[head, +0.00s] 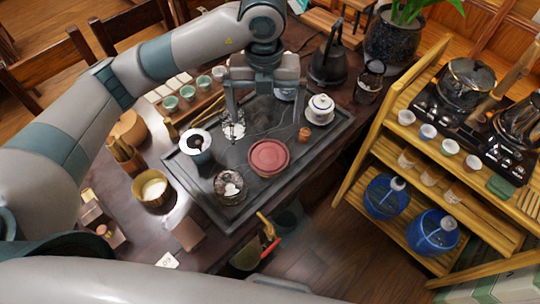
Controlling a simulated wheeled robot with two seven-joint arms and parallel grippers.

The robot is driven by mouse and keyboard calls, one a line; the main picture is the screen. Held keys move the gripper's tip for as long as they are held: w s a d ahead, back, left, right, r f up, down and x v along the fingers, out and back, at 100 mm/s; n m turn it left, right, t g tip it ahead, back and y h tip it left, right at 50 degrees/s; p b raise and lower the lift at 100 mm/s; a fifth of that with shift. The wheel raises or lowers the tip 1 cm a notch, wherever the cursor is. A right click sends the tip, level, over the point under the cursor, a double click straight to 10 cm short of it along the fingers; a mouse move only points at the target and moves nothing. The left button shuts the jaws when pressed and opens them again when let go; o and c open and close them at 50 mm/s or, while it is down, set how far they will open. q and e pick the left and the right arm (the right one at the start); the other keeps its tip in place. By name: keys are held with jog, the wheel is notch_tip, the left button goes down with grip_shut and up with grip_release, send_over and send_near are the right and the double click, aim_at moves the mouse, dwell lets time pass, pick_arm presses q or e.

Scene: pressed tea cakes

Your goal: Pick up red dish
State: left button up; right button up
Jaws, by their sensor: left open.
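The red dish (269,157) is a round, flat dish lying on the dark tea tray (217,210), right of the tray's middle. My left gripper (264,120) points down over the back part of the tray, above and behind the red dish. Its fingers are spread and apart from the dish, and I see nothing held between them. My right gripper is not in the picture.
A white lidded cup (320,108) and a small brown figure (304,134) stand right of the dish. A glass pot (229,186) and a dark-mouthed cup (196,143) are left. A black kettle (328,62) stands behind. A wooden shelf (352,178) is at right.

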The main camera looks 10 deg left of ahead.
pick_arm(q)
jog(key=shift+s, duration=0.1)
dwell(0.3)
jog(key=p, duration=0.3)
send_over(267, 156)
notch_tip(267, 156, down, 11)
jog(key=shift+a+f, duration=0.1)
jog(key=shift+f, duration=0.55)
